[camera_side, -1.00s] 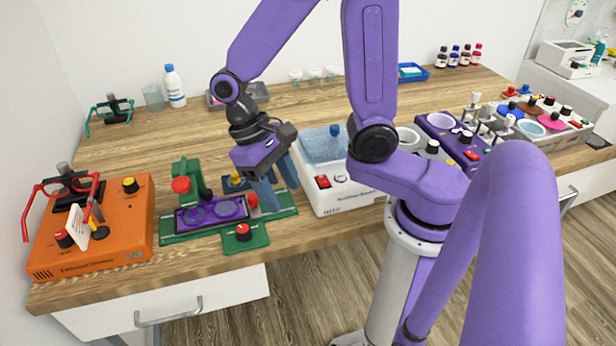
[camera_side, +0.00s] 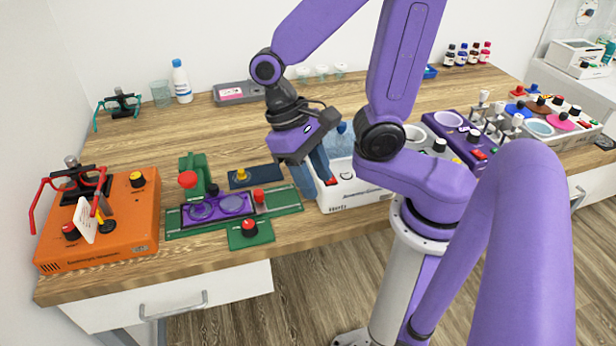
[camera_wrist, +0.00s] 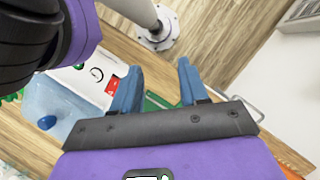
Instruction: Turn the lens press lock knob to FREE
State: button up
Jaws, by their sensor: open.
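The lens press is a green base (camera_side: 288,205) holding a purple tray (camera_side: 219,209) with two round lenses, in the side view. It has a big red knob (camera_side: 187,180) at the back left, a red knob (camera_side: 259,196) right of the tray, and a red knob (camera_side: 249,226) on a front block. I cannot read labels, so which one is the lock knob is unclear. My gripper (camera_side: 318,188) is open and empty, right of the press, in front of the white bath machine. In the wrist view my gripper's blue fingers (camera_wrist: 160,68) are apart with nothing between them.
The white bath machine (camera_side: 352,194) is close beside my fingers; it also shows in the wrist view (camera_wrist: 88,75). A yellow knob (camera_side: 241,174) sits on a dark plate behind the press. An orange machine (camera_side: 125,228) with red glasses stands left.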

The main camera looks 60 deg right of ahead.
aim_at(249, 224)
jog(key=w+a+r+n+t, duration=0.2)
jog(key=w, duration=0.4)
jog(key=w+a+r+n+t, duration=0.2)
jog(key=w+a+n, duration=0.1)
jog(key=w, duration=0.3)
jog(key=shift+y, duration=0.3)
notch_tip(249, 224, down, 17)
jog(key=shift+w+a+f, duration=0.1)
jog(key=c, duration=0.8)
